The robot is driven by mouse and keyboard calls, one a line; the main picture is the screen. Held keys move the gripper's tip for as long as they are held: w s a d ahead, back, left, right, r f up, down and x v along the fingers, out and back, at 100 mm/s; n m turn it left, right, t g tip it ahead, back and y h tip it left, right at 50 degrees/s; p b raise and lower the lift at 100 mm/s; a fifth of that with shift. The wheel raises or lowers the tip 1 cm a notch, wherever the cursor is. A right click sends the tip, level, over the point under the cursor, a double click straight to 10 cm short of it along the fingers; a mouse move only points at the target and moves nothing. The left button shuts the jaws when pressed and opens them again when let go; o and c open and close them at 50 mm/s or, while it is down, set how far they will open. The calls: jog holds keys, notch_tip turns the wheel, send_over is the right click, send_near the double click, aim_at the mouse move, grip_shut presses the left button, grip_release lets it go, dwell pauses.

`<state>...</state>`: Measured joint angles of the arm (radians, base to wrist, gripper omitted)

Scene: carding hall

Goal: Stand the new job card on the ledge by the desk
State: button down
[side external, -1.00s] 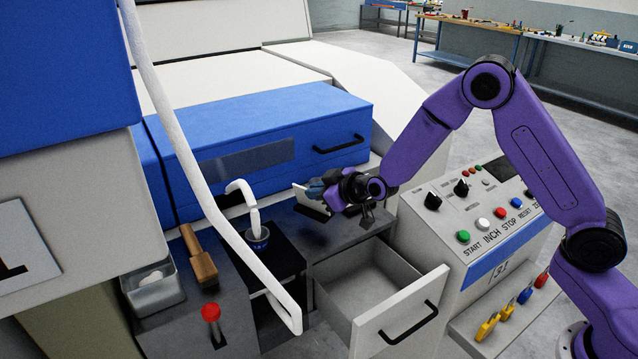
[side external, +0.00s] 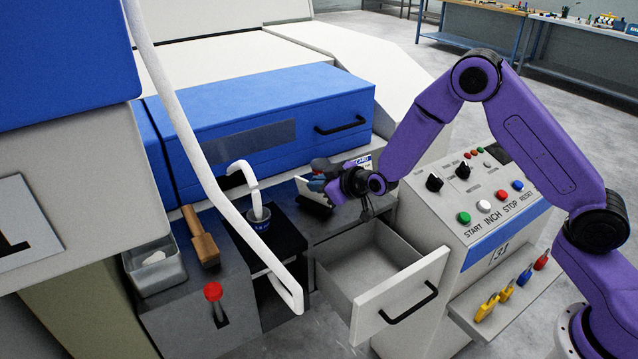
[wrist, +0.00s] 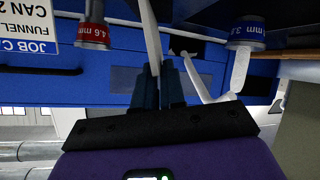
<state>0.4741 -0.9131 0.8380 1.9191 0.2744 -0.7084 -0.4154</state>
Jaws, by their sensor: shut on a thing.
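A white card (side external: 306,192) is pinched in my gripper (side external: 318,183), which is shut on it above the grey ledge (side external: 345,217) beside the console. The card is tilted in the side view; whether its lower edge touches the ledge I cannot tell. In the wrist view my fingers (wrist: 158,72) are together, with a narrow pale strip beyond them; its printed face does not show. Another job card (side external: 360,162) with a blue header stands behind my gripper, partly hidden. It also shows in the wrist view (wrist: 28,22), with "FUNNEL" and "CAN 2" on it.
An open drawer (side external: 398,300) juts out below the ledge. A white pipe (side external: 200,165) crosses in front on the left. A blue 3.8 mm funnel (wrist: 247,32) and a red 4.6 mm funnel (wrist: 93,32) show in the wrist view. The button console (side external: 480,190) is to the right.

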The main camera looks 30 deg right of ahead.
jog(key=shift+f, duration=0.4)
jog(key=c, duration=1.1)
grip_release()
jog(key=shift+s, duration=0.1)
jog(key=v, duration=1.7)
jog(key=s+a+n+g+y, duration=0.1)
jog(key=s+a+n+g, duration=0.2)
jog(key=s, duration=0.5)
jog(key=s+a+n+g+y, duration=0.1)
jog(key=s+a+g, duration=0.1)
jog(key=s+g, duration=0.45)
jog(key=s+d+r+h, duration=0.1)
jog(key=s+d, duration=0.2)
jog(key=s, duration=0.2)
jog(key=s+d+r+n+g+h, duration=0.1)
jog(key=s+d+h, duration=0.1)
jog(key=s, duration=0.3)
jog(key=s+d+r+n+g+h, duration=0.1)
jog(key=s+d, duration=0.3)
jog(key=s, duration=0.2)
jog(key=shift+d+r+h, duration=0.2)
jog(key=shift+r+h, duration=0.1)
jog(key=shift+r, duration=0.05)
